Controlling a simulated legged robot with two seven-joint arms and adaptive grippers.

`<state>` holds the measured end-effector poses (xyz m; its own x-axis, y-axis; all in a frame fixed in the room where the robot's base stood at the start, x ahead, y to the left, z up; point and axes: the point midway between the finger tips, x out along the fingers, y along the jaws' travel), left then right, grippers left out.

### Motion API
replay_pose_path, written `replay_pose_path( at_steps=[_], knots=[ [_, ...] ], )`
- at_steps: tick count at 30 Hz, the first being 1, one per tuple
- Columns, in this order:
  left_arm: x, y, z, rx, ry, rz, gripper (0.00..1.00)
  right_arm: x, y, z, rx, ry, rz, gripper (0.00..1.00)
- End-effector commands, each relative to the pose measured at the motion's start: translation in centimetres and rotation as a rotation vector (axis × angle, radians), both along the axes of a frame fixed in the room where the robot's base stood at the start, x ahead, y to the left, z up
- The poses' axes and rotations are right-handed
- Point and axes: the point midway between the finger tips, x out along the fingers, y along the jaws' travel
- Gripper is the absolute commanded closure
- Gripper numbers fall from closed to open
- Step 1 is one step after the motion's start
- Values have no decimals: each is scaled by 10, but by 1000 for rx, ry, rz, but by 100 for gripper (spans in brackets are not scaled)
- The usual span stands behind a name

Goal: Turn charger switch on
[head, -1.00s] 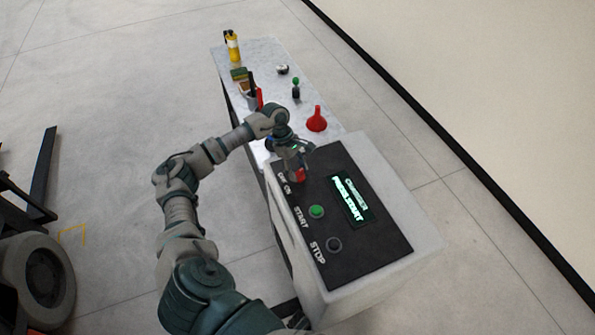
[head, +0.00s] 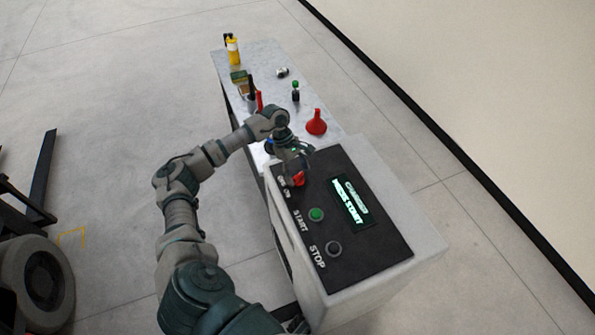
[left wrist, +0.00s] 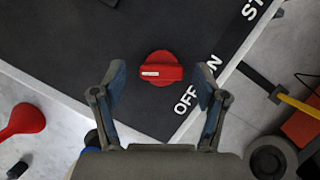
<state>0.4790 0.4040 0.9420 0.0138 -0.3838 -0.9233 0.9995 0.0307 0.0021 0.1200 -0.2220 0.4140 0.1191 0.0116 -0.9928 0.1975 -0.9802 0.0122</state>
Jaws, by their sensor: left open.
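The charger (head: 380,232) is a white box with a black top panel. Its red rotary switch (head: 298,180) sits at the panel's far left corner, beside the OFF and ON labels. In the left wrist view the red switch (left wrist: 160,70) shows between and just beyond the fingertips, its white mark pointing left in the picture, away from the labels. My left gripper (left wrist: 160,85) is open, with one finger on each side of the switch and a gap to both. The lit display (head: 351,202) appears to read PRESS START. My right gripper is not in view.
A green START button (head: 316,214) and a dark STOP button (head: 333,248) are on the panel. Behind stands a table (head: 265,60) with a red funnel (head: 316,122), a small green-topped bottle (head: 295,91) and a yellow bottle (head: 232,49).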

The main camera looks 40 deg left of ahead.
Motion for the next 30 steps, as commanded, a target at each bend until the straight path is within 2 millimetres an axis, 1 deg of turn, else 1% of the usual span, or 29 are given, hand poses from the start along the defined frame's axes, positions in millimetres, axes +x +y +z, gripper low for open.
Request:
replay_pose_path(
  at_steps=[2, 5, 12, 15, 18, 22, 30],
  knots=[
    [1, 3, 6, 1, -2, 1, 27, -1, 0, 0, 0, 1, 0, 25],
    [1, 9, 19, 1, -3, 2, 27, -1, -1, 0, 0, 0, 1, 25],
    [1, 30, 69, 0, -4, 3, 27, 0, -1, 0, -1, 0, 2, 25],
    [1, 37, 87, -1, -5, 2, 27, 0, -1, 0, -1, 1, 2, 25],
    [1, 42, 99, -2, -4, 2, 27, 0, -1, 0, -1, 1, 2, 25],
    [1, 46, 107, -2, -2, 0, 27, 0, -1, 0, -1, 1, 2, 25],
    [1, 47, 109, -1, -1, 0, 27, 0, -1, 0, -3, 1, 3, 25]
  ],
)
